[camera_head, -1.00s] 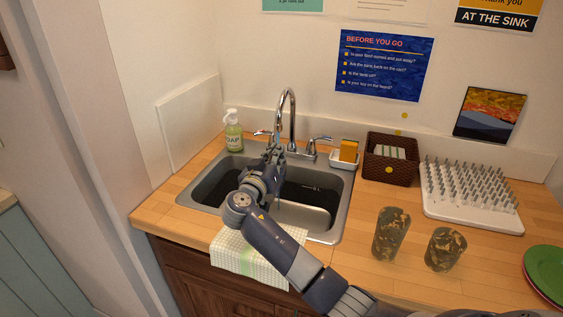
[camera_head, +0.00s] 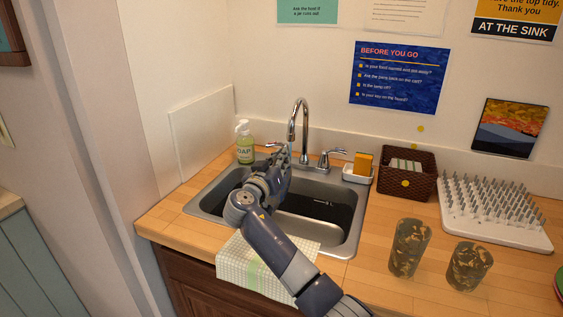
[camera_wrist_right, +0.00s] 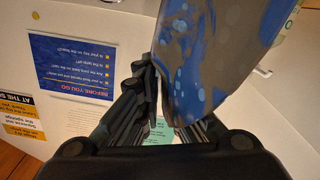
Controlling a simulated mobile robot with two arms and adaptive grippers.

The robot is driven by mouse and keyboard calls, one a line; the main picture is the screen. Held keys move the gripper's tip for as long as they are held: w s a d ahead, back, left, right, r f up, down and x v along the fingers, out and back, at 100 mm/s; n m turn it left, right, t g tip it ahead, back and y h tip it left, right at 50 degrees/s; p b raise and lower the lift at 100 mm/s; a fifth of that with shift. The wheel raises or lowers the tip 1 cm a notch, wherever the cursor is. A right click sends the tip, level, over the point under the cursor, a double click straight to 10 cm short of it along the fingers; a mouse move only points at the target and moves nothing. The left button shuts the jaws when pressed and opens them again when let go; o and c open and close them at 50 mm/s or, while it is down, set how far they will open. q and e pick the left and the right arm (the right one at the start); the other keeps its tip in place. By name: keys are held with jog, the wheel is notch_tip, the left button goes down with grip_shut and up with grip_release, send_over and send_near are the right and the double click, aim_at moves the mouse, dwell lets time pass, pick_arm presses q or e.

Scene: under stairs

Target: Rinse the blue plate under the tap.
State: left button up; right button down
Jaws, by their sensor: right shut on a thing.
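My right gripper (camera_head: 277,174) is over the left half of the sink (camera_head: 350,235), close under the tap (camera_head: 303,115). In the right wrist view my gripper (camera_wrist_right: 160,108) is shut on the blue plate (camera_wrist_right: 205,65), which bears grey-brown smears and paler spots. In the head view the plate is mostly hidden by the gripper. A thin pale blue strip shows below the spout; I cannot tell whether it is water or the plate's edge. My left gripper is not in view.
A soap bottle (camera_head: 244,142) stands behind the sink's left corner. Right of the tap are a sponge holder (camera_head: 357,175), a wicker basket (camera_head: 407,186) and a white drying rack (camera_head: 492,232). Two patterned tumblers (camera_head: 409,248) (camera_head: 468,266) stand on the counter. A checked cloth (camera_head: 262,268) hangs over the front edge.

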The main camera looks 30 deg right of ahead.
jog(key=shift+d, duration=0.1)
jog(key=shift+d+b, duration=0.4)
jog(key=shift+d, duration=0.15)
jog(key=shift+a, duration=0.2)
jog(key=shift+a+b, duration=0.45)
jog(key=shift+b, duration=0.05)
jog(key=shift+d, duration=0.2)
jog(key=shift+d+b, duration=0.3)
jog(key=shift+d, duration=0.1)
jog(key=shift+a, duration=0.15)
